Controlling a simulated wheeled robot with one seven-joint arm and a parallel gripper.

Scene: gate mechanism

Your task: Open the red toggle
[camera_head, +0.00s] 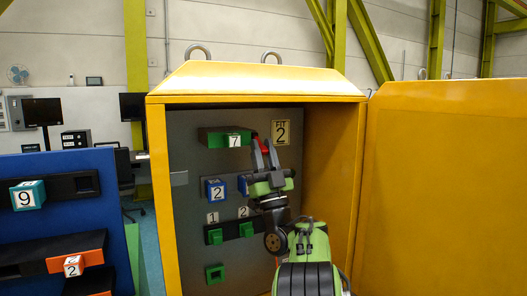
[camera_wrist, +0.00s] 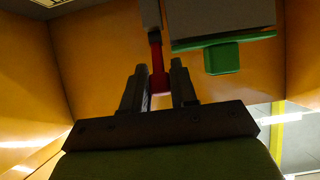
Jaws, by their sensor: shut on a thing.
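The red toggle (camera_head: 265,145) shows as a small red piece on the panel inside the yellow cabinet, right of the green block marked 7. In the wrist view the red toggle (camera_wrist: 157,66) is a narrow red bar hanging from a grey mount. My gripper (camera_head: 262,148) reaches into the cabinet with its fingertips at the toggle. In the wrist view my gripper (camera_wrist: 159,80) has one finger on each side of the red bar, shut on it. The fingers and wrist hide part of the toggle and the panel behind.
The yellow cabinet (camera_head: 157,200) has its door (camera_head: 445,190) open at the right. Its panel carries the green block (camera_head: 215,138), a blue block (camera_head: 215,190), lower green blocks (camera_head: 215,237) and a FIT 2 sign (camera_head: 281,132). A blue board (camera_head: 110,205) stands at the left.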

